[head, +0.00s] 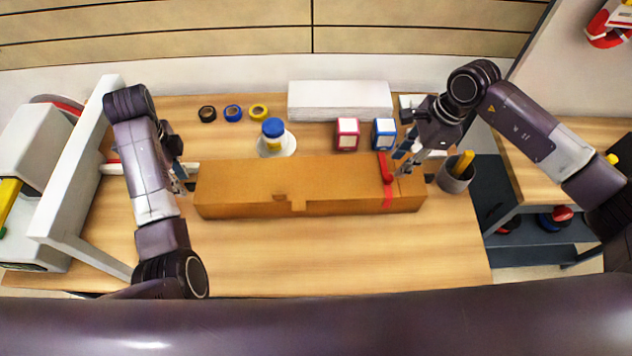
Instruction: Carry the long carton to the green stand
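The long carton (245,183) is a closed brown box lying lengthwise across the middle of the wooden table, with a red strap (386,175) round its right part. My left gripper (183,182) is at the carton's left end, pointing down beside it; its fingers are small and partly hidden, and I cannot tell whether they touch. My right gripper (404,162) is over the carton's right end, its fingers apart near the top; contact is unclear. No green stand is visible.
Behind the carton are tape rolls (232,113), a blue-lidded jar (273,128), red (347,134) and blue (383,133) small boxes and a white block (340,101). A grey cup (455,177) stands close right. The table (330,255) is clear in front.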

